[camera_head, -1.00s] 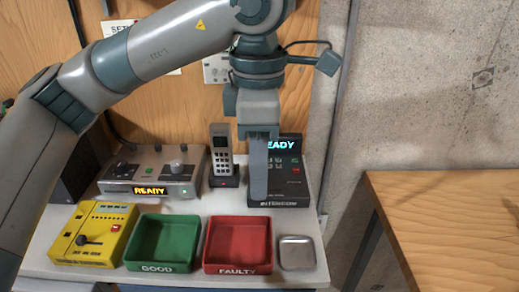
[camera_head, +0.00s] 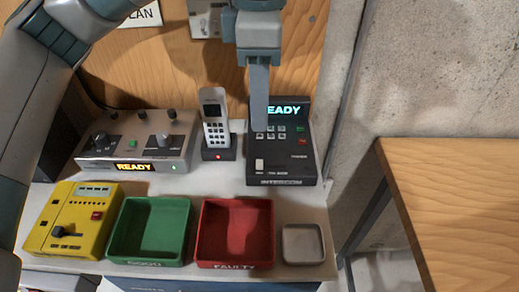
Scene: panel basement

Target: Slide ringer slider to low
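The black intercom (camera_head: 302,160) stands at the right of the white bench, with a lit display reading "EADY" where its first letter is covered. A small pale slider-like piece (camera_head: 259,165) sits at its lower left; its label is too small to read, so I cannot tell if it is the ringer slider. My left gripper (camera_head: 259,126) points down over the intercom's left part, its tip above the pale piece in the picture. Its fingers show edge-on as one grey strip that hides part of the panel. Contact cannot be told. My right gripper is not in view.
A cordless phone (camera_head: 214,122) stands in its base left of the intercom. A grey console (camera_head: 128,150), yellow box (camera_head: 73,222), green tray (camera_head: 113,244), red tray (camera_head: 202,246) and small metal tray (camera_head: 303,245) share the bench. A wooden table (camera_head: 450,210) is at right.

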